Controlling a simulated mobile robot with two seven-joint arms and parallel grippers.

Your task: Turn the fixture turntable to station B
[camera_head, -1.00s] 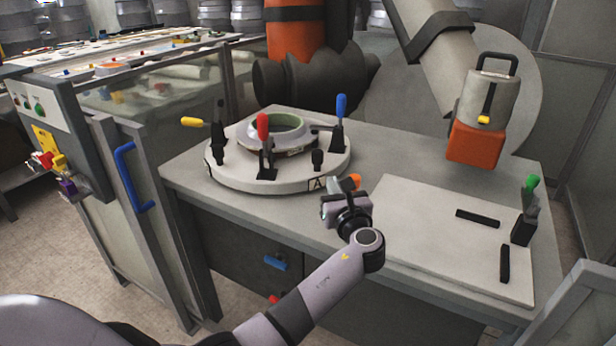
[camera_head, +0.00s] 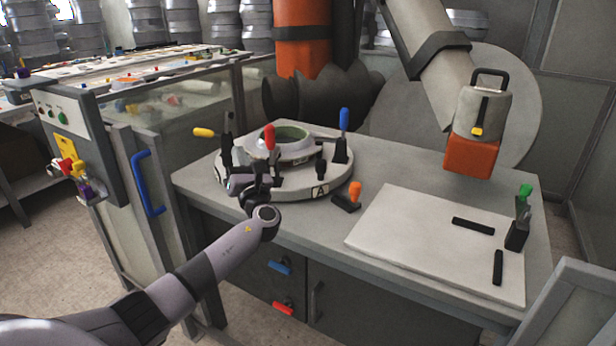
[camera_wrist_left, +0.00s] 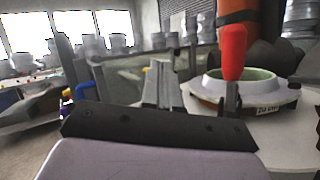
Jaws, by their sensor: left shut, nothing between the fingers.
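The fixture turntable (camera_head: 290,188) is a pale round disc on the grey bench, with a plate marked A (camera_head: 320,191) at its front edge. A ring-shaped mould (camera_head: 286,143) with a green inside sits on it. Yellow (camera_head: 203,132), red (camera_head: 270,137) and blue (camera_head: 344,118) handles stand around the ring. My left gripper (camera_head: 252,181) is shut and empty at the turntable's front left; contact cannot be told. In the left wrist view its fingers (camera_wrist_left: 161,86) are together, left of the red handle (camera_wrist_left: 233,52). No station B mark can be made out. My right gripper is not in view.
An orange-knobbed lever (camera_head: 348,197) is on the bench at the turntable's front right. An orange block (camera_head: 472,157) hangs above the bench's back right. A glazed cabinet with a blue handle (camera_head: 148,183) stands left.

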